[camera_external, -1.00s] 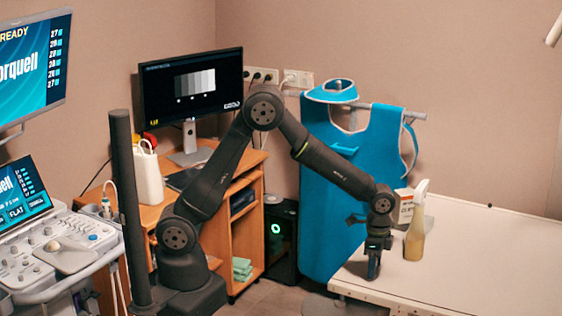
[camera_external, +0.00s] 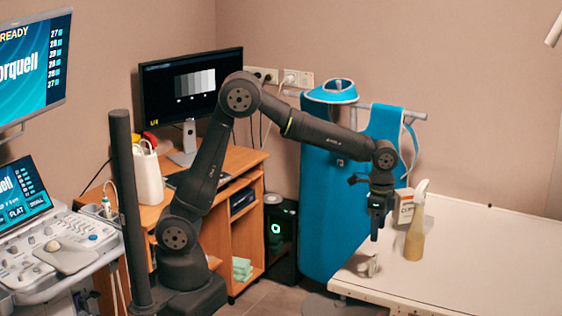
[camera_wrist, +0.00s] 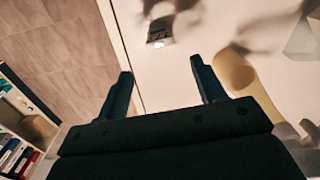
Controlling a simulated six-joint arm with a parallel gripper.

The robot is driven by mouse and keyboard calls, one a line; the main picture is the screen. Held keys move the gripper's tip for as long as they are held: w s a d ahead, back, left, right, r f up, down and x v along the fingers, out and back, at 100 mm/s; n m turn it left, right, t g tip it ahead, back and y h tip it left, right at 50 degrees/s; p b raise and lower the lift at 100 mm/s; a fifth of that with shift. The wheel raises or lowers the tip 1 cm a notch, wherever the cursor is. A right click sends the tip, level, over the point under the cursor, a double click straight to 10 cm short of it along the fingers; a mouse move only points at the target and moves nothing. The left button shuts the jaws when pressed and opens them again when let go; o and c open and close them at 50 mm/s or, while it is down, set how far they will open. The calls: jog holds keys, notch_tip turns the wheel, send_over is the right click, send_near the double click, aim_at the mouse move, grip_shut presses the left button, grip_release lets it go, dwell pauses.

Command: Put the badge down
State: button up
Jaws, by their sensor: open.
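A small pale object, which I take to be the badge (camera_external: 369,265), rests on the white table near its left corner. It also shows in the wrist view as a small light piece (camera_wrist: 160,32) with dark blurred shapes around it, beyond my fingertips. Its details are too small to read. My gripper (camera_external: 375,237) points down above it and is apart from it. In the wrist view the two fingers of my gripper (camera_wrist: 161,75) are spread wide, with nothing between them.
The table (camera_external: 490,265) is clear to the right. A blue apron (camera_external: 335,215) hangs behind my arm.

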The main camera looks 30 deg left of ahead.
jog(key=shift+o, duration=0.5)
notch_tip(320, 180, up, 5)
jog(key=shift+r, duration=0.1)
jog(key=s+a+f+h, duration=0.1)
jog(key=a+f+h, duration=0.1)
jog(key=a+h, duration=0.3)
send_near(375, 274)
jog(key=shift+s+d+f+t+y, duration=0.1)
jog(key=shift+s+d+t+y, duration=0.1)
jog(key=shift+d, duration=0.2)
jog(key=shift+s+d+t+y, duration=0.1)
jog(key=shift+s+d, duration=0.05)
jog(key=shift+d, duration=0.25)
jog(key=shift+w+d+x, duration=0.1)
jog(key=shift+w+x, duration=0.05)
jog(key=shift+x, duration=1.25)
jog(key=shift+w+d+x, duration=0.1)
jog(key=shift+x, duration=1.35)
jog(key=shift+c, duration=0.5)
jog(key=c, duration=1)
